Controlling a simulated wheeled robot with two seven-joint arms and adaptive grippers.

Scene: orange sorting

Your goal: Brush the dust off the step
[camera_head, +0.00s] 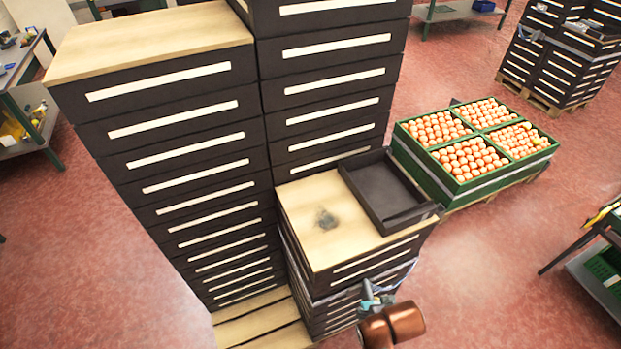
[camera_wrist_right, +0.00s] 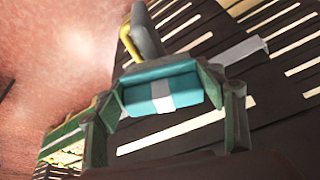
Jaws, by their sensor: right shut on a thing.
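The step (camera_head: 300,197) is a pale wooden top on a low stack of dark crates in the middle of the head view. A grey smudge of dust (camera_head: 327,219) lies on it. My right gripper (camera_head: 372,299) is beyond the step's near edge, low in the head view, apart from the dust. In the right wrist view my right gripper (camera_wrist_right: 165,93) is shut on a teal piece with a pale band, which seems to be the brush (camera_wrist_right: 160,94). Grey and yellow parts show beyond it; I cannot make out bristles. My left gripper is not in view.
A dark empty tray (camera_head: 373,178) sits on the right part of the wooden top. Tall stacks of dark crates (camera_head: 180,130) rise behind and left. A green crate of oranges (camera_head: 425,176) stands to the right.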

